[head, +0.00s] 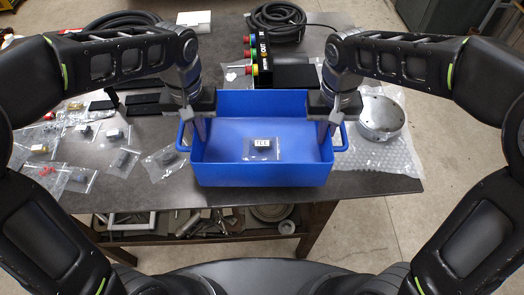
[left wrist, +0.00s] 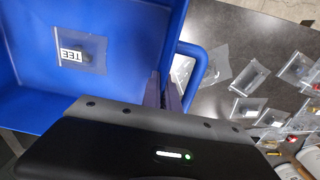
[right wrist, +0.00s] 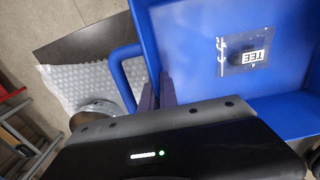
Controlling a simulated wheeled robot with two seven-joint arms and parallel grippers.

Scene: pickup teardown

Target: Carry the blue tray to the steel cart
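The blue tray (head: 262,173) is at the front edge of the dark table, level, with a looped handle at each end. A small clear bag labelled TEE (head: 262,148) lies inside it; the bag also shows in both wrist views. My left gripper (head: 198,140) is at the tray's left end, its fingers (left wrist: 165,92) close together on the end wall beside the handle. My right gripper (head: 326,138) is at the right end, its fingers (right wrist: 167,88) likewise on the wall. I cannot tell whether the tray's underside touches the table. I cannot make out the steel cart.
Several small bagged parts lie on the table (head: 150,185) left of the tray. A round metal part (head: 381,115) on bubble wrap sits close to the right. A black box with coloured buttons (head: 262,60) and a coiled hose (head: 277,20) are behind. Floor shows at right.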

